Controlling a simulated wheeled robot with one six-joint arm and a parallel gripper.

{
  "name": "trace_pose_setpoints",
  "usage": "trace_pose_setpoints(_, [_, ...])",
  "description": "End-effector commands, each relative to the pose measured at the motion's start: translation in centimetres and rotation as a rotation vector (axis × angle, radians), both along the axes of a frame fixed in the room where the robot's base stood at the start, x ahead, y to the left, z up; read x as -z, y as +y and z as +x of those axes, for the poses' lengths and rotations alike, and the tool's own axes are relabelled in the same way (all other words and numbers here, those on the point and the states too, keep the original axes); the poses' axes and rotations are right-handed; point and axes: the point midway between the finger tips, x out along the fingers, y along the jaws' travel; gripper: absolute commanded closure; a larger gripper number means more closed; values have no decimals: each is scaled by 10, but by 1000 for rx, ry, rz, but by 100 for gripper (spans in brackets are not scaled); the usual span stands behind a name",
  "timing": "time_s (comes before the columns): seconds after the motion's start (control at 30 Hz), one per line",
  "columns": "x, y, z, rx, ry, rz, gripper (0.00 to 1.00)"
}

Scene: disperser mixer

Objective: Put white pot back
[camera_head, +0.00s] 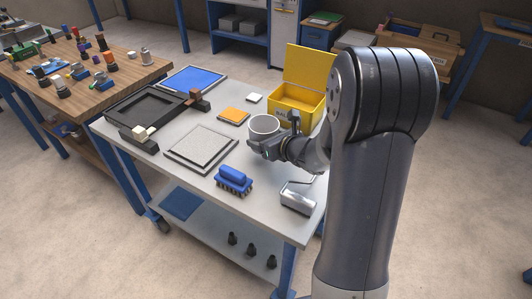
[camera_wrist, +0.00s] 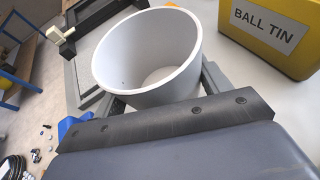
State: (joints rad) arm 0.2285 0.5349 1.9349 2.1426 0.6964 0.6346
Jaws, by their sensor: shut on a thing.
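The white pot (camera_head: 264,127) is an open, empty cup-like vessel. My gripper (camera_head: 272,143) is shut on it, with the fingers on either side of its wall, over the right half of the grey cart top. In the wrist view the pot (camera_wrist: 150,50) fills the upper middle, tilted in the picture, and its inside and floor show empty. The gripper fingers (camera_wrist: 165,95) show at both sides of the pot. Whether its base touches the table or hangs just above it, I cannot tell.
The yellow box (camera_head: 300,98), marked BALL TIN (camera_wrist: 266,25), stands open behind the pot. A grey slab (camera_head: 201,148), orange pad (camera_head: 233,116), white block (camera_head: 254,97), blue brush (camera_head: 233,179), roller (camera_head: 298,195), black frame (camera_head: 150,108) and blue tray (camera_head: 192,79) lie around it.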

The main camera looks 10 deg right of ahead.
Motion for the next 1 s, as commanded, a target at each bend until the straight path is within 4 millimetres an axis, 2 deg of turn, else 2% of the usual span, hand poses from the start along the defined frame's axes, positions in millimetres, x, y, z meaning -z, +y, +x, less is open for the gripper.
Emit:
trace_pose_setpoints(0.33, [41, 0, 0, 0, 1, 0, 50])
trace_pose_setpoints(0.77, [47, 0, 0, 1, -2, 0, 50])
trace_pose_setpoints(0.8, [47, 0, 0, 1, -2, 0, 27])
trace_pose_setpoints(1.0, [46, 0, 0, 1, -1, -1, 11])
